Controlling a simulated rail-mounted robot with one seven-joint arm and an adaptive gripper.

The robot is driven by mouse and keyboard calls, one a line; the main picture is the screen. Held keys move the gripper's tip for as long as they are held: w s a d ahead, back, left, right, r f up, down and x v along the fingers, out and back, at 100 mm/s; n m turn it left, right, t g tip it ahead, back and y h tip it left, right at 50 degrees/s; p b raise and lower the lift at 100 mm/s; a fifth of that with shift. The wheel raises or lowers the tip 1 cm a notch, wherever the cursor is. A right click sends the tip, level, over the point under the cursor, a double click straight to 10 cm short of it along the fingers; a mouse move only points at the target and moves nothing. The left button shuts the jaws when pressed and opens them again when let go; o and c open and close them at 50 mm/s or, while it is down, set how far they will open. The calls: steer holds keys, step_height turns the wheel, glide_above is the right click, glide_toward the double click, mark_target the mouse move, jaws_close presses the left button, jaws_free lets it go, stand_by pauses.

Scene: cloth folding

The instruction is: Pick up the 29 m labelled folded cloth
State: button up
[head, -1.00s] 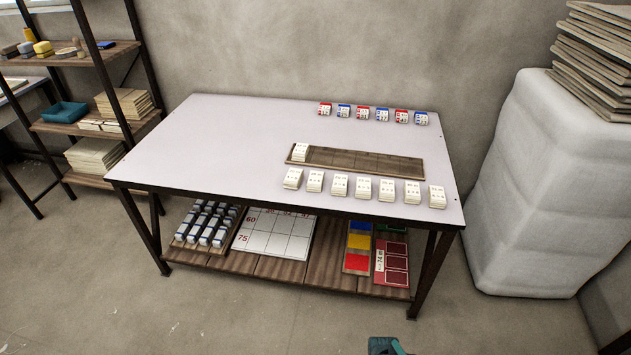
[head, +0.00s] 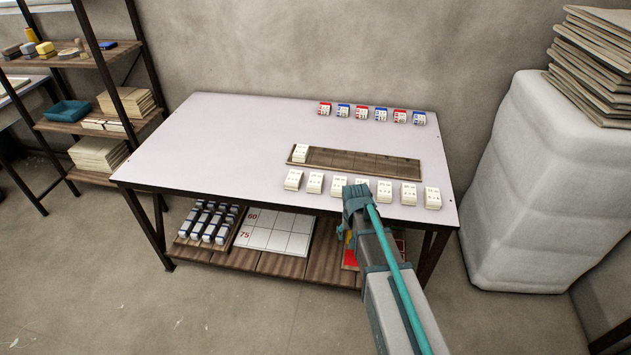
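A row of several white folded cloths lies along the table's front right, from the leftmost cloth (head: 293,180) to the rightmost cloth (head: 432,198). Their printed labels are too small to read, so I cannot tell which is 29 m. One more white cloth (head: 301,153) sits at the left end of the wooden board (head: 360,160). My gripper (head: 354,192) is at the table's front edge, over or just before the middle of the row, and partly covers a cloth (head: 362,184) there. Its fingers are hidden, so its opening does not show.
Red and blue labelled blocks (head: 361,112) stand in a row at the table's back right. The left half of the table (head: 210,140) is clear. A lower shelf (head: 275,262) holds small blocks (head: 208,222) and a numbered white board (head: 275,232). A padded white block (head: 520,190) stands at right.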

steer(key=shift+m+t, duration=0.3)
steer(key=shift+t, duration=0.4)
steer(key=w+a+r, duration=0.2)
steer(key=w, duration=0.2)
steer(key=w+a+r, duration=0.2)
steer(key=w+a, duration=0.1)
steer(key=w, duration=0.1)
steer(key=w+a+r, duration=0.2)
steer(key=w+r, duration=0.1)
steer(key=w, duration=0.2)
steer(key=shift+a, duration=0.15)
steer(key=t, duration=0.1)
glide_toward(315, 179)
steer(key=p+x, duration=0.1)
steer(key=x, duration=0.4)
steer(key=p+x, duration=0.2)
steer(key=x, duration=0.2)
steer(key=shift+w, duration=0.1)
steer(key=shift+w+f+p, duration=0.15)
steer(key=shift+f+p, duration=0.15)
steer(key=shift+f, duration=0.2)
steer(key=shift+f+b, duration=0.25)
steer(key=shift+b, duration=0.1)
steer(key=shift+c, duration=0.2)
steer(key=c, duration=0.9)
